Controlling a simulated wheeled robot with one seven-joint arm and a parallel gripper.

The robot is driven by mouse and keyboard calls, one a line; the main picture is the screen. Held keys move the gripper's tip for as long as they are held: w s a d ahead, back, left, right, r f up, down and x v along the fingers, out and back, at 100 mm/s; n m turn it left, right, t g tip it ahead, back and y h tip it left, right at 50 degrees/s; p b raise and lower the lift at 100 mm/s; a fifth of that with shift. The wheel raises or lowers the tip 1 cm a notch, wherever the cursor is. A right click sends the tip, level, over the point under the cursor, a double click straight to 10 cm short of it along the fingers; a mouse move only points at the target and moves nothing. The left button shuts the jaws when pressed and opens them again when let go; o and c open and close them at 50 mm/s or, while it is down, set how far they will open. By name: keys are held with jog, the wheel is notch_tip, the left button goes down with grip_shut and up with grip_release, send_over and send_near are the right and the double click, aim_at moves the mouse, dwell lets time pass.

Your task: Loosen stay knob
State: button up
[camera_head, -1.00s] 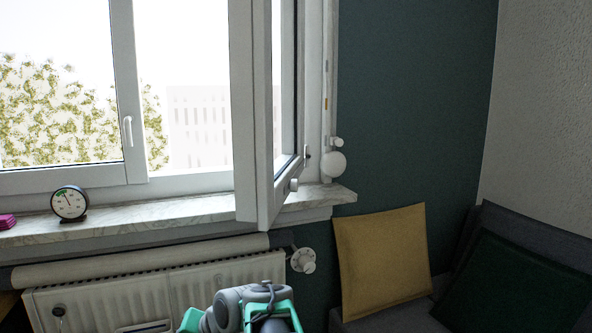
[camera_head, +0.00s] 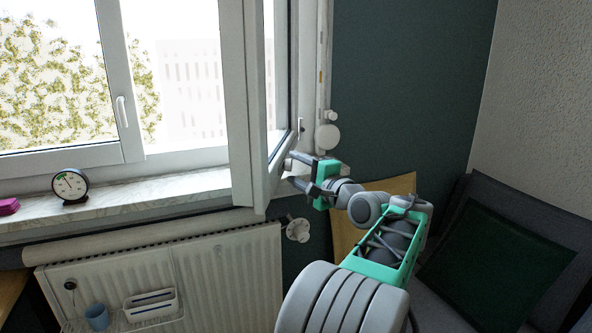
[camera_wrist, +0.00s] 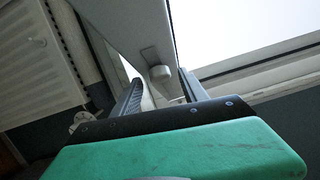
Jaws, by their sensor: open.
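The open white window sash (camera_head: 243,120) stands out from the frame over the sill. The stay knob (camera_wrist: 160,75), a small pale rounded knob on a square plate on the sash's lower part, shows in the wrist view. In the head view it is hard to make out behind my fingers. My gripper (camera_head: 289,173) reaches in from the right, at the sash's lower edge. In the wrist view my gripper (camera_wrist: 162,92) is open, with one finger on either side of the knob's line. I cannot tell whether either finger touches it.
A thermometer dial (camera_head: 70,185) and a pink stack (camera_head: 9,206) are on the marble sill (camera_head: 150,197). A radiator (camera_head: 215,270) with a valve (camera_head: 298,230) is below. A round white fitting (camera_head: 327,136) is on the wall. A cushioned seat with a green cushion (camera_head: 500,270) is right.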

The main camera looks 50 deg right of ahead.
jog(key=shift+w+d, duration=0.1)
jog(key=shift+w, duration=0.2)
jog(key=shift+c, duration=0.3)
grip_shut()
